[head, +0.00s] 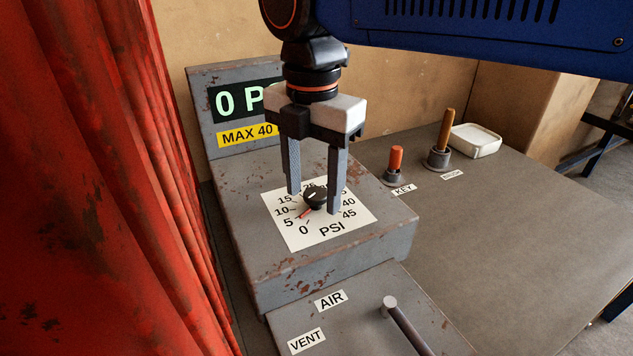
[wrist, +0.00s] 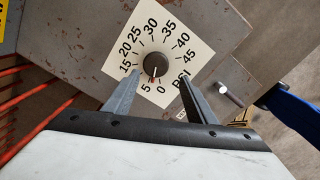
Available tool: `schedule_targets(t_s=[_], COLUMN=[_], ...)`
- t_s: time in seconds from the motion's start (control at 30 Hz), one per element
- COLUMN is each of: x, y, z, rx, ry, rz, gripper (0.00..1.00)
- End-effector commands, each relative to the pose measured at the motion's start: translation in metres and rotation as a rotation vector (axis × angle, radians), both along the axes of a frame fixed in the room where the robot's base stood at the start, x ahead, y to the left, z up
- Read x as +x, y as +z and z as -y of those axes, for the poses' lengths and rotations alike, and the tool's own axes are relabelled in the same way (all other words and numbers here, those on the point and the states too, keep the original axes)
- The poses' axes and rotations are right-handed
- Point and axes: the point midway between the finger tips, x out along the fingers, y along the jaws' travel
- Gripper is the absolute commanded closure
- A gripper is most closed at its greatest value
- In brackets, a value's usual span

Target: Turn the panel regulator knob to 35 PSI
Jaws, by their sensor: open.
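The regulator knob (head: 316,197) is a small black knob at the centre of a white dial plate (head: 333,241) marked 0 to 45 PSI, on top of a grey, rusty panel box. In the wrist view, the knob (wrist: 156,65) has a pale pointer line aimed near the 0 mark. A display (head: 228,101) behind it reads "0 P", with the rest hidden by my gripper. My gripper (head: 314,202) points down over the dial with its two fingers apart, one on either side of the knob. In the wrist view, the fingertips (wrist: 157,80) sit at the knob's near side; contact cannot be told.
A yellow "MAX 40" label (head: 245,135) is partly hidden. A lever (head: 405,325) stands by AIR and VENT labels in front. A red-handled key (head: 396,162), a wooden-handled tool (head: 443,135) and a white dish (head: 475,140) are at right. A red curtain (head: 125,180) hangs at left.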

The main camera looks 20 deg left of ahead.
Motion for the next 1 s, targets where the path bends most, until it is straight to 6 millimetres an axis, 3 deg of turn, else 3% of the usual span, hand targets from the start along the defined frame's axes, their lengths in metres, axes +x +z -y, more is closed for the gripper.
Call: schedule_targets(t_s=[0.7, 1.0], x=[-0.017, -0.021], y=[0.134, 0.167], z=[0.004, 0.006], rx=[0.007, 0.005], ry=[0.01, 0.013], rz=[0.006, 0.005], gripper=[0.49, 0.49])
